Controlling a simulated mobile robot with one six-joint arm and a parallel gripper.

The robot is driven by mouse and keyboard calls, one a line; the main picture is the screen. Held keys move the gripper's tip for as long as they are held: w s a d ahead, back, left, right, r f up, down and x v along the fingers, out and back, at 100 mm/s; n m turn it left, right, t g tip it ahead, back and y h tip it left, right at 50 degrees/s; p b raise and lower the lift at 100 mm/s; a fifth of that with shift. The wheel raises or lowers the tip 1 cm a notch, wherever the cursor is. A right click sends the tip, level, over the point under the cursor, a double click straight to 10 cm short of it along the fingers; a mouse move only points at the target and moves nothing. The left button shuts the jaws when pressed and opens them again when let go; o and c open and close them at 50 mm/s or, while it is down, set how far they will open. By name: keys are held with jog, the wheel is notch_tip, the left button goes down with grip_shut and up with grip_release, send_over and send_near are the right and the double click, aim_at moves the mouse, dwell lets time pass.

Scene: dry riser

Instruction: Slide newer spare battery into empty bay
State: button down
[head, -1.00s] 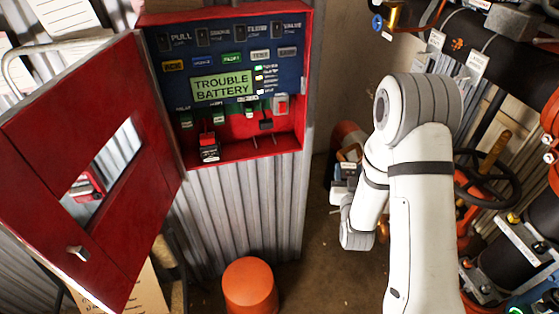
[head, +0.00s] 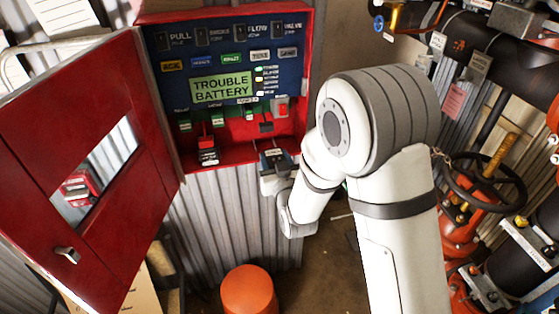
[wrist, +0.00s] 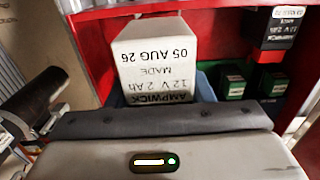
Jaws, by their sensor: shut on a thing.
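My gripper (head: 276,172) is shut on a battery (head: 274,158) at the front lip of the red cabinet, right of the installed battery. In the wrist view the held battery (wrist: 155,60) shows a pale face reading, upside down, "AMPWICK 12 V 2Ah MADE 05 AUG 26". Its far end is hidden. The installed battery (head: 208,156) stands on the left of the cabinet floor; a dark battery (wrist: 275,35) shows in the wrist view at upper right. The empty bay (head: 244,154) is on the right side of the cabinet floor, partly hidden by the held battery. A dark lead connector (head: 266,125) hangs above it.
The red cabinet door (head: 70,170) stands open to the left. The panel display (head: 221,88) reads "TROUBLE BATTERY". An orange cylinder (head: 249,290) stands on the floor below. Pipes and a handwheel (head: 485,185) are at the right.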

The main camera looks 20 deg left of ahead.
aim_at(271, 150)
jog(key=shift+b, duration=0.8)
jog(key=shift+b+x, duration=0.8)
jog(key=shift+x, duration=2)
jog(key=shift+r+b, duration=0.1)
jog(key=shift+b, duration=1.75)
jog(key=shift+b+x, duration=1.35)
jog(key=shift+x, duration=1.6)
jog(key=c, duration=0.6)
grip_release()
jog(key=shift+a, duration=0.1)
